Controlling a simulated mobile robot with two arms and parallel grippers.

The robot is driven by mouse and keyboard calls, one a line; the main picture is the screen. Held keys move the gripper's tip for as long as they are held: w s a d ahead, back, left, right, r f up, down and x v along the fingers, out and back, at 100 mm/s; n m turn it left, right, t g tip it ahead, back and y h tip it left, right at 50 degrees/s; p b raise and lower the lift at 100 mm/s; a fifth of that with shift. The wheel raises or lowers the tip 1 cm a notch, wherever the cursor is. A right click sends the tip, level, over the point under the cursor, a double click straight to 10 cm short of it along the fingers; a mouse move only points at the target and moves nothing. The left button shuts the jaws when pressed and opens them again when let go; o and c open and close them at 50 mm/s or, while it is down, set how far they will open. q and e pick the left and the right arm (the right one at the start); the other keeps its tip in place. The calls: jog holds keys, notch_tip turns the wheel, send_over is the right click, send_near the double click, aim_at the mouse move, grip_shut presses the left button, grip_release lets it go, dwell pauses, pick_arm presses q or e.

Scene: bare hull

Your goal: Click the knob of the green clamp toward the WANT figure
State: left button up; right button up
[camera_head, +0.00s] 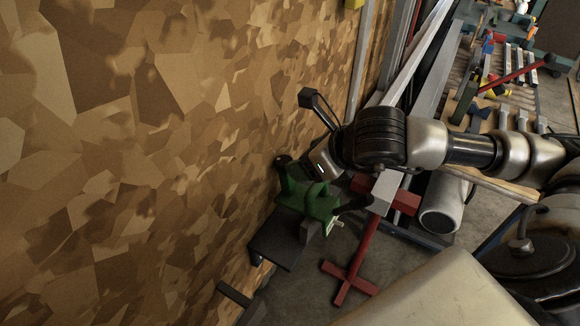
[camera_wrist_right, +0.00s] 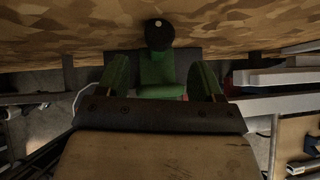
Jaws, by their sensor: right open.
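The green clamp (camera_head: 318,203) is mounted low by the patterned wall, at the lower centre of the head view. In the right wrist view its green body (camera_wrist_right: 160,76) is in the middle. A round black knob (camera_wrist_right: 160,34) with a white dot stands at its far end, against the wall. My right gripper (camera_wrist_right: 160,70) is open, with dark-green uprights left and right of the clamp body. Nothing appears held, and the knob is beyond the fingertips. In the head view the hand partly covers the clamp. A small pale tag (camera_head: 333,224) is unreadable; no WANT figure is legible. My left gripper is out of view.
The patterned wall (camera_head: 130,150) fills the left, close to the hand. A dark plate (camera_head: 277,243) is below the clamp. A red stand (camera_head: 362,250) and a pale cylinder (camera_head: 441,205) are to the right. Grey beams (camera_head: 430,75) and clutter lie behind.

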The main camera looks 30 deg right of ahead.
aim_at(284, 164)
jog(key=p+x, duration=0.2)
jog(key=x, duration=0.4)
jog(key=shift+a, duration=0.1)
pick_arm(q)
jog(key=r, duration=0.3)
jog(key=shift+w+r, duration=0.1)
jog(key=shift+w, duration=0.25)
